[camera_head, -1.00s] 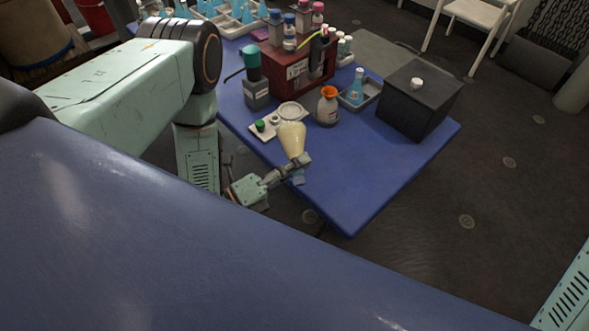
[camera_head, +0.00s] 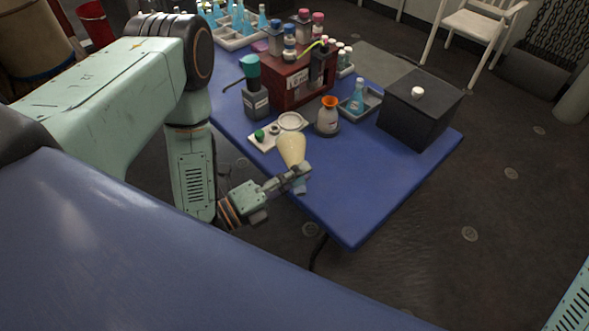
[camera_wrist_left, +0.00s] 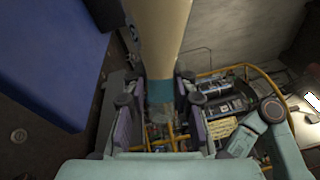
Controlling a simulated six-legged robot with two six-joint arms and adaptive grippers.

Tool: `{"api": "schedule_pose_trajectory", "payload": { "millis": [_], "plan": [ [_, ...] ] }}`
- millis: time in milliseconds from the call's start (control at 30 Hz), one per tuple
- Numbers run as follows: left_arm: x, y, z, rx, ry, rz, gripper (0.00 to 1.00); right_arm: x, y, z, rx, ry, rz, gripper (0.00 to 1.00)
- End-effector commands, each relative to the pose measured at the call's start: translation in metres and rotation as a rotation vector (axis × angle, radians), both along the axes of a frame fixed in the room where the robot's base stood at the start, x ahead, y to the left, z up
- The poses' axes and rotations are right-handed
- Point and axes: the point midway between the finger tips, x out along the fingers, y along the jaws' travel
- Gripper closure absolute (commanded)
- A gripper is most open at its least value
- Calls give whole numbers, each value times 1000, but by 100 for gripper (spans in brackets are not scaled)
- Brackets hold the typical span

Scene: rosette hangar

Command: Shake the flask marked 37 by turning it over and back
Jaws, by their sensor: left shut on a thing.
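A pale cream flask (camera_head: 291,149) with a blue-teal neck band is held by my left gripper (camera_head: 300,175) near the table's front left edge. The flask's wide end points up in the head view and its narrow neck points down at the jaws, so it looks upside down, slightly tilted. In the left wrist view, the cream body (camera_wrist_left: 158,32) rises above the teal band (camera_wrist_left: 160,91), which sits between the jaws (camera_wrist_left: 160,110). No number 37 can be read on it. My right gripper is not in view.
Behind the flask, a white tray (camera_head: 262,142) holds a green-capped item. An orange-topped bottle (camera_head: 328,122), a dark box (camera_head: 421,112), a red rack (camera_head: 298,86) and a teal-capped bottle (camera_head: 256,103) stand on the blue table (camera_head: 350,215). The table's front right is clear.

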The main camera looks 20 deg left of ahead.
Motion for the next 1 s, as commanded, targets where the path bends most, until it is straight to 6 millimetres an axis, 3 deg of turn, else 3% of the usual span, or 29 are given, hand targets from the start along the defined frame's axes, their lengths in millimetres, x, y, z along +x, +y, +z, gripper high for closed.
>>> {"api": "schedule_pose_trajectory", "payload": {
  "millis": [233,567,1000],
  "plan": [
    [0,0,7,-171,240,1,100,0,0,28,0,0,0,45],
    [1,0,4,-290,407,1,100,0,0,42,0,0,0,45],
    [1,0,5,-570,804,0,100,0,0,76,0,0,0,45]
  ]
}}
